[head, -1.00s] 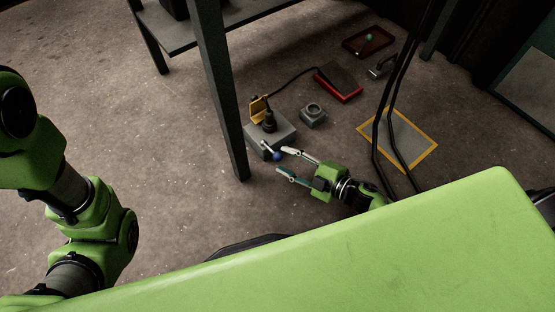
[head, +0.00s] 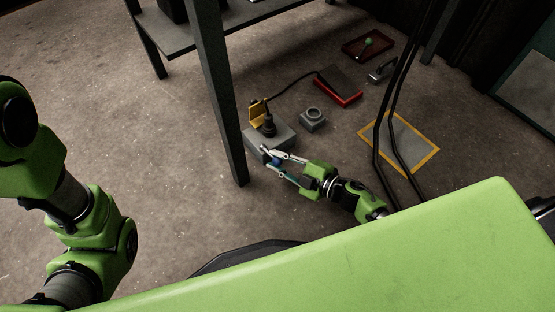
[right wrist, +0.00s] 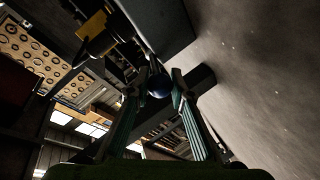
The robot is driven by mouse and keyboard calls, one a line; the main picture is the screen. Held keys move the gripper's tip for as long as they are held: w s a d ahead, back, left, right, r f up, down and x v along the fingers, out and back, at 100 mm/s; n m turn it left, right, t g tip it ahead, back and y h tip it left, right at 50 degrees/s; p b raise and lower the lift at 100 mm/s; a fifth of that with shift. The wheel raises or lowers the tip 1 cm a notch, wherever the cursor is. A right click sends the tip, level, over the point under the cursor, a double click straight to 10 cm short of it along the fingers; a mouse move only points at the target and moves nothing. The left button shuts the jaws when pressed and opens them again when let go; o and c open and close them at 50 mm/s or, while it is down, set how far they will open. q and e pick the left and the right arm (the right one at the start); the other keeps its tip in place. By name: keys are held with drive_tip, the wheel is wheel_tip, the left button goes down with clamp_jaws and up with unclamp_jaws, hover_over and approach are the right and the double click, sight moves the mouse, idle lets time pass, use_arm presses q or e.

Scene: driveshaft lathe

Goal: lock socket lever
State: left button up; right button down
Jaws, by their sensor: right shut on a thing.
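The socket box (head: 272,137) is a grey block on the floor beside the table leg. A black plug (head: 269,126) stands in it, with a yellow lid (head: 257,110) raised behind the plug. The lever's blue knob (head: 276,161) is at the front of the box. My right gripper (head: 278,162) is shut on this knob, one finger on each side. In the right wrist view the dark blue knob (right wrist: 160,86) sits between the two fingertips (right wrist: 157,88). The lever's arm is mostly hidden by the fingers. My left gripper is out of view.
A grey table leg (head: 222,100) stands just left of the socket box. A small grey block with a round hole (head: 312,119), a red-edged box (head: 338,90), a red tray (head: 354,52) and a yellow-bordered plate (head: 420,145) lie to the right. Black cables (head: 379,130) hang near my right arm.

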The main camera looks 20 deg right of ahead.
drive_tip(key=shift+s+d+f, duration=0.1)
drive_tip(key=shift+s+f, duration=0.05)
drive_tip(key=shift+f, duration=0.6)
drive_tip(key=c, duration=1.8)
unclamp_jaws()
drive_tip(key=shift+r, duration=0.1)
drive_tip(key=v, duration=1.2)
